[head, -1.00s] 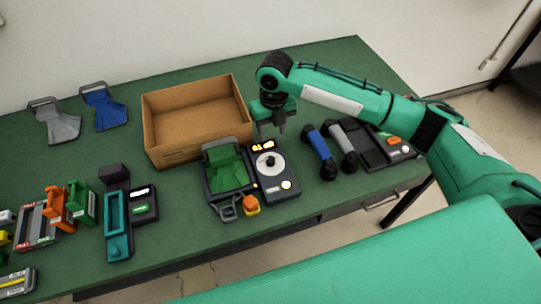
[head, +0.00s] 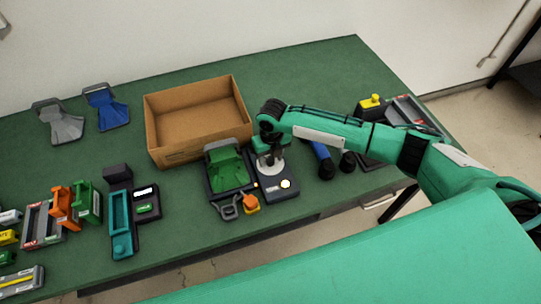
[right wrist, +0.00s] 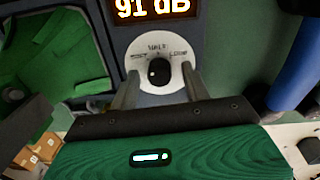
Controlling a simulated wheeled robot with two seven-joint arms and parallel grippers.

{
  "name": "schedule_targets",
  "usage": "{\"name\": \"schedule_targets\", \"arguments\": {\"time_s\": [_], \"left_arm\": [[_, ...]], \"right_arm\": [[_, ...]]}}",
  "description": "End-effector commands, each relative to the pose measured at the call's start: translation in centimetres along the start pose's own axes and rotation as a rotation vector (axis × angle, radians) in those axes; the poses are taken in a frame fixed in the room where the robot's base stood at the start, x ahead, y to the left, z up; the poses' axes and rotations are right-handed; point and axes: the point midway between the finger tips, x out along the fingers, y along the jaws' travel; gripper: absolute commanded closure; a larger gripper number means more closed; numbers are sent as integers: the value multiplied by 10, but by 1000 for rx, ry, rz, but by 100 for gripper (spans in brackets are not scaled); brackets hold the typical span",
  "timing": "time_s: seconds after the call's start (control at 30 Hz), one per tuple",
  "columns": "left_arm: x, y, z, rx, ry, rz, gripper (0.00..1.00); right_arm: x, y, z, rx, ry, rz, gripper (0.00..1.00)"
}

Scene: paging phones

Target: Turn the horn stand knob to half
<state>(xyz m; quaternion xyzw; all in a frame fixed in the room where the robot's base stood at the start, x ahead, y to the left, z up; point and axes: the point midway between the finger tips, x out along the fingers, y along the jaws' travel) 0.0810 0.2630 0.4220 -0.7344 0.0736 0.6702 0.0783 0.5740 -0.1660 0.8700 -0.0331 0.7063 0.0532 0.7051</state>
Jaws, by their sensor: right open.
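The horn stand (head: 281,190) is a dark box with a green horn (head: 228,169) in the cradle on its left. In the right wrist view, its white dial (right wrist: 157,48) has a black knob (right wrist: 159,73) in the middle, and HALF is printed at the top and LOUD at the right. A small light mark shows on the knob's left part; its exact setting is hard to read. The display (right wrist: 152,9) reads 91 dB. My right gripper (right wrist: 160,78) is open, one finger on each side of the knob, with gaps visible. My left gripper is out of view.
A cardboard box (head: 154,134) stands behind the horn stand. An orange item (head: 250,202) and a grey loop (head: 229,210) lie in front. A blue handset (head: 322,158) is close on the right, partly hidden by my arm. Several devices stand on the left.

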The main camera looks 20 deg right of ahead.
Motion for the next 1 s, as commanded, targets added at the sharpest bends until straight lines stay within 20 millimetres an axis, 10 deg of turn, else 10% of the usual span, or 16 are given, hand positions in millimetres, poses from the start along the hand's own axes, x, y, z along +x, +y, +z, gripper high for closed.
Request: {"name": "schedule_targets", "arguments": {"time_s": [0.3, 1.0], "left_arm": [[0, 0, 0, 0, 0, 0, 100], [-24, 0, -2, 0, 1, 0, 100]], "right_arm": [[0, 0, 0, 0, 0, 0, 97], [-4, 1, 0, 301, -8, 3, 97]]}}
